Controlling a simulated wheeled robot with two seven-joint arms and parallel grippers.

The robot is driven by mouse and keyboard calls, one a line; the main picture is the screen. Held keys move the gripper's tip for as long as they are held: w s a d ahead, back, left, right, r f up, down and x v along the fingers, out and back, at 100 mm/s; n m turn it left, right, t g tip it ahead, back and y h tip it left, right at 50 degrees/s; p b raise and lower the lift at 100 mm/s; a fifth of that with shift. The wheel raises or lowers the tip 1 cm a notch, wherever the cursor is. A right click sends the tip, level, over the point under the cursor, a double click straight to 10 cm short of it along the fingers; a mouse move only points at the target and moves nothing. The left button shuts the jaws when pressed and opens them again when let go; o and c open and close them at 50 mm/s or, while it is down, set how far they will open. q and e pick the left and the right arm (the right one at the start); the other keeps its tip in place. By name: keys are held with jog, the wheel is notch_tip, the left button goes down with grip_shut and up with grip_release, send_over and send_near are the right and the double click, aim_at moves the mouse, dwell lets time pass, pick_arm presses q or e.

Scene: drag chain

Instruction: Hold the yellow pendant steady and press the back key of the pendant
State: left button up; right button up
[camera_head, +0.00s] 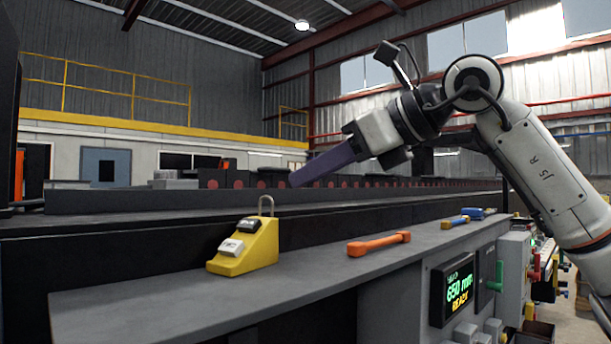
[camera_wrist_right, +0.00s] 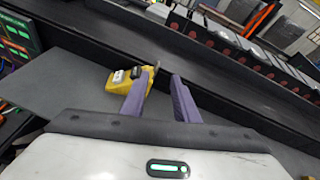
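The yellow pendant (camera_head: 246,247) stands on the grey ledge in the head view. My left gripper is not in view.
An orange-handled tool (camera_head: 379,243) and a blue-and-yellow tool (camera_head: 455,222) lie on the grey ledge (camera_head: 160,306) to the right. A display (camera_head: 459,290) is on the cabinet front. A long dark conveyor (camera_head: 130,225) runs behind. The ledge left of the pendant is clear.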

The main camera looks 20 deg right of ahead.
aim_at(249, 226)
jog(key=x, duration=0.4)
jog(key=p+x, duration=0.1)
jog(key=x, duration=0.4)
jog(key=shift+s+a, duration=0.1)
jog(key=shift+a, duration=0.15)
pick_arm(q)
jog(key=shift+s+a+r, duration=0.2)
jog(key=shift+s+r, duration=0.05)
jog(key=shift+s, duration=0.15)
pick_arm(e)
grip_shut()
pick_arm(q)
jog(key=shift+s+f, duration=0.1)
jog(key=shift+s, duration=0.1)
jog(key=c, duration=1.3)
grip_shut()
